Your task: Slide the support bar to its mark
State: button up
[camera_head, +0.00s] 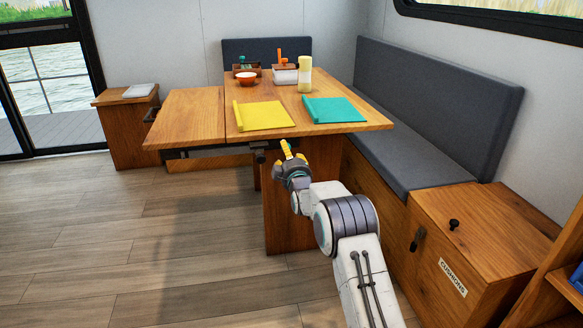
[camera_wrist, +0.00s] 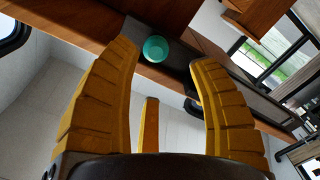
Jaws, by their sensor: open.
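A dark bar (camera_head: 205,152), which looks like the support bar, runs under the front edge of the table's left leaf (camera_head: 190,115). A dark block (camera_head: 260,155) sits at its right end, under the main tabletop. My gripper (camera_head: 287,149) is just right of that block, below the tabletop edge. In the wrist view my gripper (camera_wrist: 166,56) is open, its yellow fingers wide apart with nothing held. A round teal thing (camera_wrist: 155,48) shows between the fingertips, and a dark rail (camera_wrist: 245,97) passes behind the right finger. I cannot tell whether the teal thing is the mark.
A yellow mat (camera_head: 262,116) and a teal mat (camera_head: 335,110) lie on the table, with a red bowl (camera_head: 246,79) and a pale bottle (camera_head: 305,75) behind. The table pedestal (camera_head: 290,215) and bench (camera_head: 400,160) stand near my arm. The floor at left is clear.

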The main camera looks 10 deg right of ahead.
jog(key=s, duration=0.6)
jog(key=shift+s, duration=0.4)
jog(key=shift+a+r, duration=0.1)
jog(key=s+r+m+g+p, duration=0.2)
jog(key=s+r+g+p, duration=0.1)
jog(key=s+r+p, duration=0.7)
jog(key=s+r+m+g+p, duration=0.25)
jog(key=s+r+p, duration=0.4)
jog(key=r, duration=0.45)
jog(key=s+r+m+g+p, duration=0.1)
jog(key=s+r+g+p, duration=0.2)
jog(key=s, duration=0.9)
jog(key=s+r+m+g+p, duration=0.2)
jog(key=s+r+p, duration=0.4)
jog(key=s+p, duration=0.4)
jog(key=s+r+m+g+p, duration=0.1)
jog(key=s+r+g+p, duration=0.3)
jog(key=s, duration=1)
jog(key=r+p, duration=0.1)
jog(key=p, duration=0.2)
jog(key=shift+d, duration=0.25)
